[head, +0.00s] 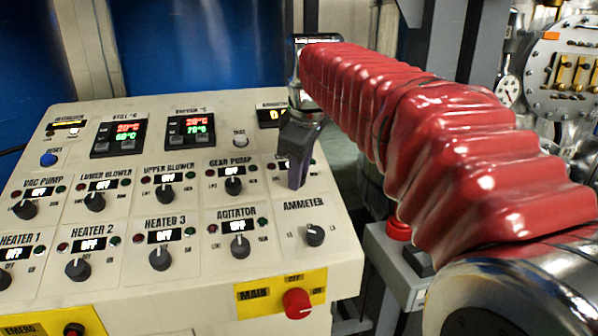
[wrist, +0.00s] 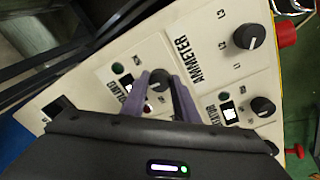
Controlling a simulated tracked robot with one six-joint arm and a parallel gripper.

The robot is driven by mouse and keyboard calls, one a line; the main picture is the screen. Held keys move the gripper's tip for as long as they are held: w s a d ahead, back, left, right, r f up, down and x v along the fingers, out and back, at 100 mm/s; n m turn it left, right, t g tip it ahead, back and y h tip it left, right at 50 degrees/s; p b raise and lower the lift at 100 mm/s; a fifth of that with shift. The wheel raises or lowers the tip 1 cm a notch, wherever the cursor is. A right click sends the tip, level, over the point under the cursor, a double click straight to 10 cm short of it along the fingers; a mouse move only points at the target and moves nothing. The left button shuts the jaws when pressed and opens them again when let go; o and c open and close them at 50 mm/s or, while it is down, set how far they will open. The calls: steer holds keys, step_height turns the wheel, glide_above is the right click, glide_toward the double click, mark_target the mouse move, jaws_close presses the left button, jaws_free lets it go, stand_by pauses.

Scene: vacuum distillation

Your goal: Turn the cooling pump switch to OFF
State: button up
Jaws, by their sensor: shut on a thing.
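The cooling pump switch is a dark round knob (wrist: 158,80) on the cream control panel, seen in the wrist view between my purple fingers. My gripper (head: 297,180) reaches down onto the panel to the right of the gear pump knob (head: 233,186). In the wrist view my gripper (wrist: 166,82) has one finger on each side of the knob and is shut on it. In the head view the gripper hides the knob and most of its label. The cooling pump's state display cannot be read in either view.
The ammeter knob (head: 314,235) sits just below my gripper, and the agitator knob (head: 240,247) is to the lower left. A red main switch (head: 297,303) is on the panel's front. A red emergency-type button (head: 398,228) stands right of the panel, under my arm.

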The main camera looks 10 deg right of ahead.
steer(key=shift+n, duration=0.3)
steer(key=o, duration=1.1)
steer(key=shift+c, duration=0.2)
steer(key=v, duration=1.3)
steer(key=shift+s+r, duration=0.15)
steer(key=shift+r, duration=0.15)
